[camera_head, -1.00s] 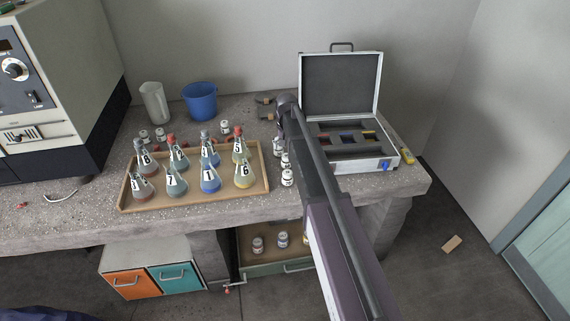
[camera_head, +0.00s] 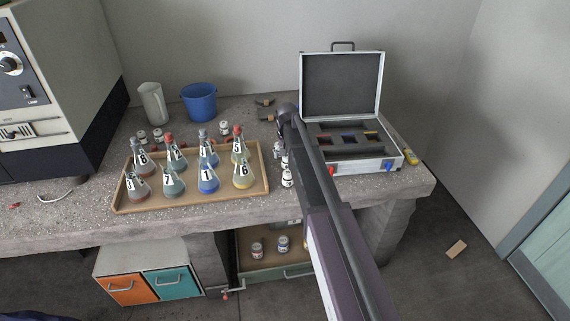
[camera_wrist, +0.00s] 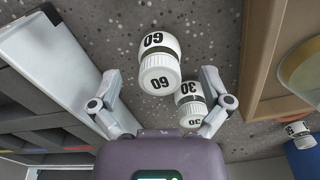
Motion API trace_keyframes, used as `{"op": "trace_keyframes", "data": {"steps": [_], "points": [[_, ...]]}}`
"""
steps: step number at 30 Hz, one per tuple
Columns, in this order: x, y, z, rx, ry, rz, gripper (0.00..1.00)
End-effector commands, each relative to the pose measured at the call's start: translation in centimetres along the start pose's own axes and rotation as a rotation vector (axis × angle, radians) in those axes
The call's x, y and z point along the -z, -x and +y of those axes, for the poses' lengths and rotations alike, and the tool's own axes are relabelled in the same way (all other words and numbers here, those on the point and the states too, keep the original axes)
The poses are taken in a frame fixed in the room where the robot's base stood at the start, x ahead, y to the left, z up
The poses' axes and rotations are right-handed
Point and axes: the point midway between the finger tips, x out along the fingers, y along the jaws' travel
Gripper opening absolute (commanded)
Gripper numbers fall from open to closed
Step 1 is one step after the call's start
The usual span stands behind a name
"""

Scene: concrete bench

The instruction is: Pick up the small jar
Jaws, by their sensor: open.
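Several small white jars with black numbers are in view; I cannot tell which one the task means. In the wrist view a jar marked 60 (camera_wrist: 158,64) is between and just beyond the fingertips of my gripper (camera_wrist: 160,86). A jar marked 30 (camera_wrist: 193,108) is beside the right finger, partly behind it. My gripper is open, with nothing held. In the head view a white jar (camera_head: 288,179) stands near the bench's front edge beside my arm, with others behind it. My arm hides most of the gripper there.
An open case (camera_head: 350,168) stands right of my arm. A wooden tray (camera_head: 150,206) with several numbered flasks is on the left. A blue bucket (camera_head: 199,103) and a clear jug (camera_head: 152,104) are behind it. More jars (camera_head: 257,249) sit in an open drawer below.

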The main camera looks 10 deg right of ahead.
Motion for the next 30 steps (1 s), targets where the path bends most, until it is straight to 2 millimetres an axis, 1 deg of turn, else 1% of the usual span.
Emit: {"op": "trace_keyframes", "data": {"steps": [8,9,11,12,14,15,17,18,19,30], "points": [[0.01,0.00,0.04,0.000,0.000,0.000,0.98],[0.01,0.00,0.04,0.000,-0.001,0.000,0.95],[0.01,0.00,0.04,0.000,-0.001,0.000,0.77],[0.01,0.00,0.05,0.000,-0.001,0.000,0.65],[0.01,0.00,0.05,0.000,-0.001,0.000,0.47],[0.01,0.00,0.06,0.000,-0.001,0.000,0.36],[0.01,0.00,0.05,0.000,-0.001,0.000,0.18],[0.01,-0.01,0.06,0.000,-0.001,0.000,0.06],[0.01,-0.01,0.06,0.000,-0.001,0.000,0.04],[-0.07,-0.04,0.10,0.000,-0.001,-0.002,0.03]]}}
